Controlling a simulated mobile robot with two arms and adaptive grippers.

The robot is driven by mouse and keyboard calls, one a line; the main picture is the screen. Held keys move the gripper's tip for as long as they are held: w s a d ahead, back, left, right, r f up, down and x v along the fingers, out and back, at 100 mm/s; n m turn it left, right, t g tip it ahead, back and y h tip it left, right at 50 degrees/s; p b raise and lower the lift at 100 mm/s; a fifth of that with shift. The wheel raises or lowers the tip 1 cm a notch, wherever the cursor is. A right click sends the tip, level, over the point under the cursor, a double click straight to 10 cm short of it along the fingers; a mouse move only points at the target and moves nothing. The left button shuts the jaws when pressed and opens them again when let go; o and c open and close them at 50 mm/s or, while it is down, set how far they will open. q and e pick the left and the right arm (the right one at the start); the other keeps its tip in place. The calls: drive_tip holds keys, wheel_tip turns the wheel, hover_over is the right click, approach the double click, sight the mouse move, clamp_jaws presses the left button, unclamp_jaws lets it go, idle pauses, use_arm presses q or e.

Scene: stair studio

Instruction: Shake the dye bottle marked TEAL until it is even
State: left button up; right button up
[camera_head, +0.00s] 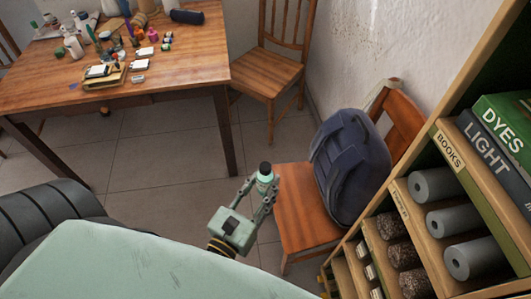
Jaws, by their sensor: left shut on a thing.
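My left gripper (261,188) is in the lower middle of the head view, its fingers pointing up and away from me. It is shut on a small pale teal bottle (264,179) with a black cap. The bottle stands roughly upright between the fingers, which hide its lower part. Any marking on it is too small to read. The gripper holds it in the air, in front of the left side of the chair seat in the picture. My right gripper is not in view.
A wooden table (180,72) with several bottles, jars and small items stands at the back left. A chair (268,72) is beside it. Another chair (294,190) holds a dark blue backpack (347,165). A shelf (448,150) with rolls and boxes fills the right. Tiled floor (155,155) is clear between.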

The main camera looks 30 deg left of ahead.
sight(262, 180)
use_arm(q)
wheel_tip(262, 180, up, 10)
drive_tip(key=shift+f, duration=0.1)
drive_tip(key=shift+s+f, duration=0.1)
drive_tip(key=shift+f, duration=0.1)
wheel_tip(262, 180, down, 9)
drive_tip(key=shift+r, duration=5)
